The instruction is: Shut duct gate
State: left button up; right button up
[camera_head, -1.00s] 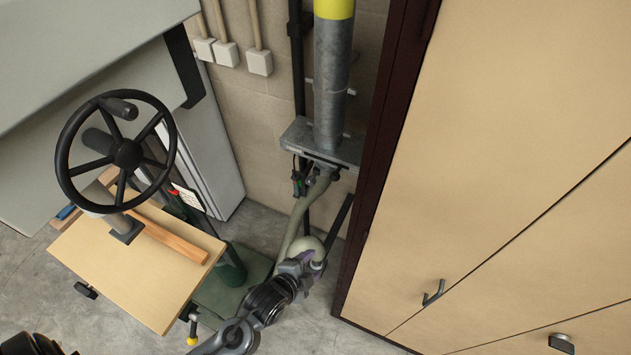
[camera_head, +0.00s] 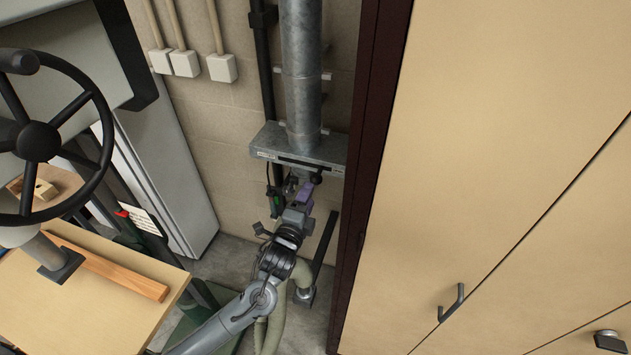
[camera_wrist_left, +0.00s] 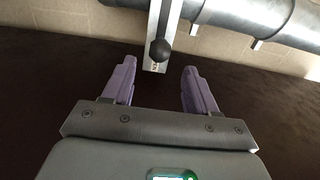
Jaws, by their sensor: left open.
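The duct gate (camera_head: 300,148) is a flat grey metal housing across the vertical metal duct (camera_head: 300,80) by the wall. Its black ball knob (camera_wrist_left: 160,50) shows in the left wrist view on the end of a pale metal slide (camera_wrist_left: 156,25). My left gripper (camera_wrist_left: 160,68), with purple fingers, is open and empty. Its fingertips lie either side of the knob's line, with the knob at or just beyond them; contact cannot be told. In the head view the left gripper (camera_head: 309,186) is just below the gate housing and partly hides the knob area. My right gripper is not in view.
A tall tan cabinet (camera_head: 480,150) with a dark side (camera_head: 368,170) stands close to the right of the duct. A flexible hose (camera_head: 274,325) hangs below. A black handwheel (camera_head: 40,140) and wooden table (camera_head: 80,310) are at left. Some bare floor shows beneath the gate.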

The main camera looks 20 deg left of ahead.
aim_at(316, 177)
pick_arm(q)
jog(key=w, duration=0.8)
jog(key=shift+a, duration=0.1)
jog(key=shift+c, duration=0.3)
grip_shut()
